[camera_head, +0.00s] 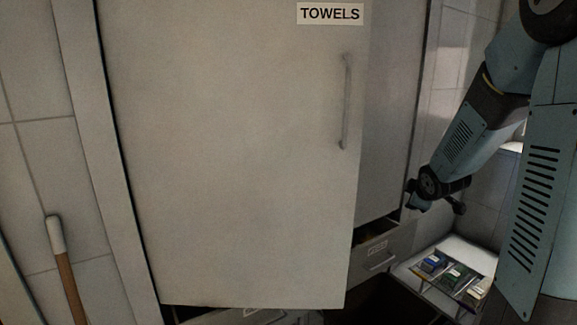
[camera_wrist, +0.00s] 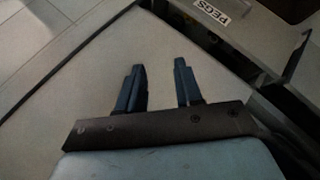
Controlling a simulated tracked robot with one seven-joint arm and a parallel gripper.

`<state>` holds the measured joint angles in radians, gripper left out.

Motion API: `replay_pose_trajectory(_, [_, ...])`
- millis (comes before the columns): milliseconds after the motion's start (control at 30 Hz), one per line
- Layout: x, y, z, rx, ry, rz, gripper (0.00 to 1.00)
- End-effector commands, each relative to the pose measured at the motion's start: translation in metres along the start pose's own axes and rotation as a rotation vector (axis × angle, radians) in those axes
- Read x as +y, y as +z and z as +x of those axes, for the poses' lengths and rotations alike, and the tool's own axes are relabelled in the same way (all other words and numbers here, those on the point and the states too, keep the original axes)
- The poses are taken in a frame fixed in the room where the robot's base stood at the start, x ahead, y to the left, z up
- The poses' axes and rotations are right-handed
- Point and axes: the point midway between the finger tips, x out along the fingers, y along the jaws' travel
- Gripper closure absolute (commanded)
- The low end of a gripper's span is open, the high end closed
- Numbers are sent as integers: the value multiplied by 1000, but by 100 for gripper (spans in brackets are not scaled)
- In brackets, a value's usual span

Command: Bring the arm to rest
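My arm (camera_head: 470,130) comes down from the upper right in the head view, bent at a dark joint. Its end hangs right of the towels door, above a pale surface; the fingers are too small there to read. In the wrist view my gripper (camera_wrist: 160,66) has its two dark blue fingers apart, with nothing between them. A plain pale panel lies behind the fingers; I cannot tell whether they touch it.
A large pale door (camera_head: 240,160) labelled TOWELS, with a vertical handle (camera_head: 346,102), fills the middle. A labelled drawer (camera_head: 378,262) shows below it on the right. Small coloured packs lie in a tray (camera_head: 424,283). A wooden pole (camera_head: 69,285) stands left. A PEGS label (camera_wrist: 219,14) is near the gripper.

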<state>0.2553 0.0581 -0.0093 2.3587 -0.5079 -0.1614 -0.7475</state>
Motion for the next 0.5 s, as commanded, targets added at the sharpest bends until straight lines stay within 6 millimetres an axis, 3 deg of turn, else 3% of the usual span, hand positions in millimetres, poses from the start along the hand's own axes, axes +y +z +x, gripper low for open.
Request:
replay_pose_trajectory(33, [2,-5,-17,-13,1,40,65])
replay_pose_trajectory(267, [-6,-15,-84,-87,-27,261,65])
replay_pose_trajectory(500, [-29,-23,-155,-144,-72,495,65])
